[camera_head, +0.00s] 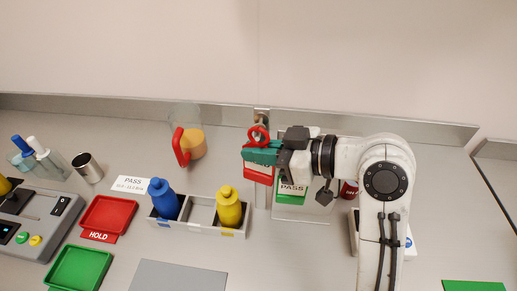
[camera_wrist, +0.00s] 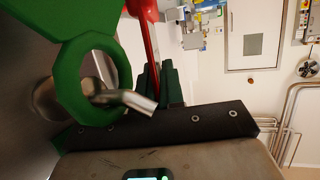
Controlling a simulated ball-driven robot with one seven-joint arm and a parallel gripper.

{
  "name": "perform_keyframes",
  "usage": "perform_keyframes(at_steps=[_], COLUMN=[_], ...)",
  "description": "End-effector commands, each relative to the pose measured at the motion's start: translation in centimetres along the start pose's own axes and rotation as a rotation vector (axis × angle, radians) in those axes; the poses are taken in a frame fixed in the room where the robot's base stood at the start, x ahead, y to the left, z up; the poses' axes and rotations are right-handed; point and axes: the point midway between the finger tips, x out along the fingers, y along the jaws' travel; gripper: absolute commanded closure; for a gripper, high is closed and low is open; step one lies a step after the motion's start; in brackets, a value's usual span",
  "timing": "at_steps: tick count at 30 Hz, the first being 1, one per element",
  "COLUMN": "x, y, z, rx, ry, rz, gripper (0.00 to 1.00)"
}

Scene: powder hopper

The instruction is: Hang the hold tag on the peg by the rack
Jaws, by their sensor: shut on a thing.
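My gripper (camera_head: 262,152) has teal fingers and is shut on the red hold tag (camera_head: 258,172), in front of the back wall. The tag's red ring (camera_head: 257,133) stands above the fingers, and its white-marked plate hangs below. A metal peg (camera_head: 261,118) is right at the ring's top; I cannot tell whether the ring is around it or only in front. In the wrist view part of the red tag (camera_wrist: 146,40) shows by my dark green fingers (camera_wrist: 165,88). There a green ring (camera_wrist: 68,88) encircles a bent silver peg (camera_wrist: 135,101).
A green PASS tag (camera_head: 293,188) is below my wrist, partly hidden. A rack (camera_head: 204,231) with blue and yellow bottles stands to the lower left. A jug with a red handle (camera_head: 181,147) stands left of my gripper. Red (camera_head: 108,212) and green (camera_head: 78,268) trays lie further left.

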Motion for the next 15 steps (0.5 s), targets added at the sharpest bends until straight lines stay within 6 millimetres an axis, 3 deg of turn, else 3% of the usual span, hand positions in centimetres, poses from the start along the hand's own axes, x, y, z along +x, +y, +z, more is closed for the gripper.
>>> perform_keyframes(at_steps=[10, 15], x=[-0.01, -0.01], y=[0.0, 0.0], z=[-0.01, 0.0], rx=[0.0, 0.0], ry=[0.0, 0.0], rz=[0.0, 0.0], gripper=[0.62, 0.62])
